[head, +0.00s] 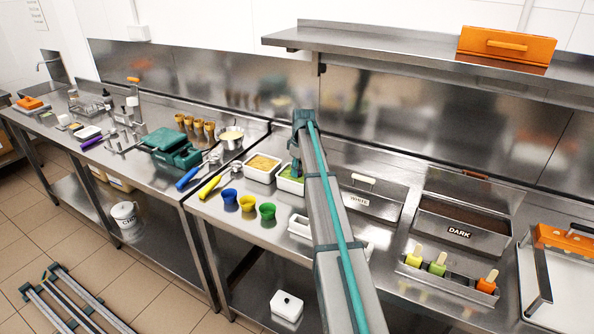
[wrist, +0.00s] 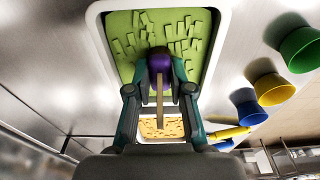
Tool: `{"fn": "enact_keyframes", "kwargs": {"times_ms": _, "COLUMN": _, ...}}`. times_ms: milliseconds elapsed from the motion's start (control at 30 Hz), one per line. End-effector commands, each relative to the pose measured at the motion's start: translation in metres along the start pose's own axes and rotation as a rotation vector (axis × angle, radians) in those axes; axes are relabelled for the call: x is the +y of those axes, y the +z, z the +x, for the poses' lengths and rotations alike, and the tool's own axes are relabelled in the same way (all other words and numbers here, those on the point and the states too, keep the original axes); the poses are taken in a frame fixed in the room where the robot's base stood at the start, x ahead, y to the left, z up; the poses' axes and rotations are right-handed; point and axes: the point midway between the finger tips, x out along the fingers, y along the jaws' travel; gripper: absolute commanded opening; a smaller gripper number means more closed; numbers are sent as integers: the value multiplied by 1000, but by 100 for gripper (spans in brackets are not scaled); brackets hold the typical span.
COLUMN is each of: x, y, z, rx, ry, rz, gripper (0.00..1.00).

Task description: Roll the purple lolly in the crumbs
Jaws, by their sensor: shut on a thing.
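The purple lolly (wrist: 158,63) shows in the wrist view, with its pale stick (wrist: 159,105) running down the picture between the fingers. My gripper (wrist: 158,56) is shut on the lolly, and its fingertips partly hide it. Behind it lies a white tray (wrist: 98,40) of green crumbs (wrist: 190,50). I cannot tell whether the lolly touches the crumbs. In the head view my gripper (head: 296,168) is over this tray (head: 290,187), and the lolly is hidden there. A second tray (head: 262,172) of yellow-orange crumbs stands just left; these crumbs also show in the wrist view (wrist: 160,128).
Blue, yellow and green cups (head: 248,203) stand in front of the trays. Right of my arm are a WHITE box (head: 370,200), a DARK box (head: 461,234) and a rack (head: 455,283) with three lollies. A shelf (head: 400,58) overhangs the back.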

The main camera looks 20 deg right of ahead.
Motion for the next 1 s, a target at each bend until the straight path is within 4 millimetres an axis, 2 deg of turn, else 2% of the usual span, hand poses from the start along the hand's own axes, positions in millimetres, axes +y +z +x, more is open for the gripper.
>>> {"fn": "enact_keyframes", "kwargs": {"times_ms": 1000, "x": 0, "y": -7, "z": -54, "rx": 0, "ry": 0, "rz": 0, "gripper": 0}}
